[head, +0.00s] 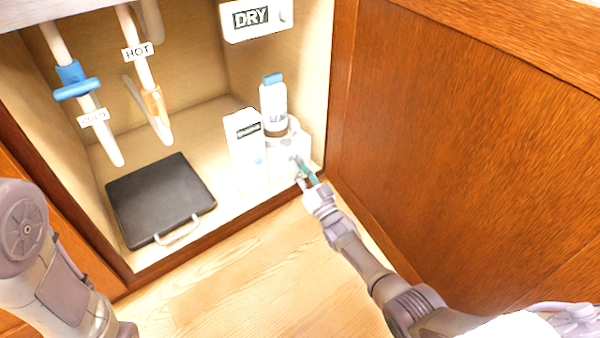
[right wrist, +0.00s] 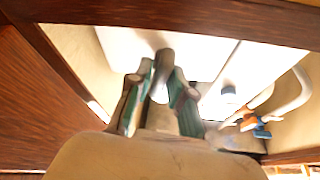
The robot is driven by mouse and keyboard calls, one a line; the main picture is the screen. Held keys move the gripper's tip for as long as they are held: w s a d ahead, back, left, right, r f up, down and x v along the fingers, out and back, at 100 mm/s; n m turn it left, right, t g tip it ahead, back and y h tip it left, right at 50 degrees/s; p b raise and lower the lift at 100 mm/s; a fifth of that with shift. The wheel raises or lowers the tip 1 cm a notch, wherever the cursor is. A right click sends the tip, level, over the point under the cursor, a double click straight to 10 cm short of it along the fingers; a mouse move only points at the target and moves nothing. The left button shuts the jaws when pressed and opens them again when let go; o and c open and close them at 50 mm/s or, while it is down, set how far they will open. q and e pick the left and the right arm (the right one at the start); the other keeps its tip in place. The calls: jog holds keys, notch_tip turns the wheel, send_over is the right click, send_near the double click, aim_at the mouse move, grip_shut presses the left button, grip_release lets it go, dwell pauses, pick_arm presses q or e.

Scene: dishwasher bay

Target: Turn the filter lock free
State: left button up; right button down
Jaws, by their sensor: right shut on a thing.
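The filter lock (right wrist: 163,62) shows in the right wrist view as a small grey bar-like piece standing out from a white body. In the head view it is mostly hidden by my gripper, at the front of a white unit (head: 281,167) in the cabinet's right corner. My right gripper (head: 303,172) reaches in from the lower right and is shut on the lock. Its green-padded fingers (right wrist: 160,100) lie on both sides of the grey piece. How far the lock is turned cannot be told. My left arm shows at the lower left, with its gripper out of view.
A white-labelled bottle (head: 274,108) with a blue cap stands by the unit, beside a white box (head: 243,138). A black tray (head: 160,198) lies on the cabinet floor. Pipes with a blue valve (head: 75,82) and an orange valve (head: 155,103) hang left. A wooden panel (head: 460,140) bounds the right.

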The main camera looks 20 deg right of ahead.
jog(key=shift+n+y, duration=0.6)
jog(key=shift+n, duration=0.4)
jog(key=c, duration=1.1)
grip_release()
jog(key=v, duration=0.7)
jog(key=shift+s+d, duration=0.1)
jog(key=shift+s, duration=0.15)
